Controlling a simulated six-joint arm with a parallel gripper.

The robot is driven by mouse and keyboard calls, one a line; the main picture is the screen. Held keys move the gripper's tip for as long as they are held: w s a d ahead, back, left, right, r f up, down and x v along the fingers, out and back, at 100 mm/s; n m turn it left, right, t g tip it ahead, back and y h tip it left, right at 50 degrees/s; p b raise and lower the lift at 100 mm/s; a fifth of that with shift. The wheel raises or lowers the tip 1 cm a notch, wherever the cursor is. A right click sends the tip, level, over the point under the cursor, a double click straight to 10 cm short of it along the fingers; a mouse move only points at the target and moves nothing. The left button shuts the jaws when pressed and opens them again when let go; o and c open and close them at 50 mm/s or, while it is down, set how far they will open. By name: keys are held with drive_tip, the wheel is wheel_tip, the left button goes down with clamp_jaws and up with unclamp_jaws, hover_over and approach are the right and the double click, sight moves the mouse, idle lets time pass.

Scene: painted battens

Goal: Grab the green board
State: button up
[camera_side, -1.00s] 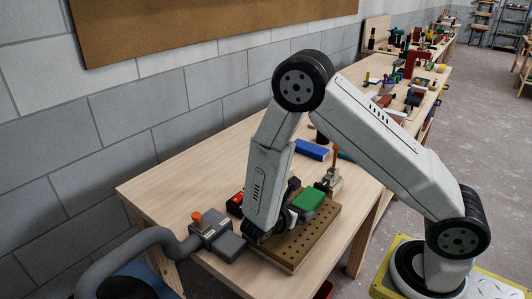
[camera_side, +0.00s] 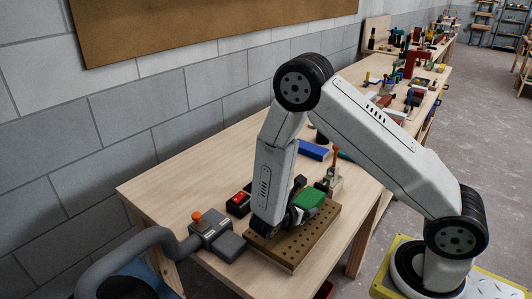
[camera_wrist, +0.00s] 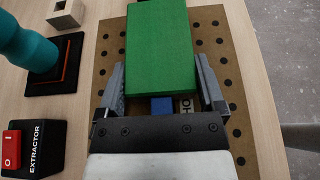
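The green board (camera_side: 309,198) lies at the perforated brown board (camera_side: 290,245) on the bench. In the wrist view the green board (camera_wrist: 160,45) points away from me, its near end between my fingers. My gripper (camera_wrist: 160,66) is open, one finger on each side of that end, with a narrow gap on both sides. In the side view my gripper (camera_side: 299,207) is low at the board's near left end, and the arm hides part of it. Whether the green board rests directly on the perforated board is hard to tell.
A red-topped extractor switch box (camera_wrist: 28,148) and a teal object on a black pad (camera_wrist: 66,75) stand left. A grey hose fitting (camera_side: 217,236) is at the front left. A blue block (camera_side: 311,149) lies farther back.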

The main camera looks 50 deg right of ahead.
drive_tip(key=c, duration=0.4)
drive_tip(key=shift+c, duration=0.2)
drive_tip(key=shift+r, duration=0.15)
drive_tip(key=shift+r, duration=4.85)
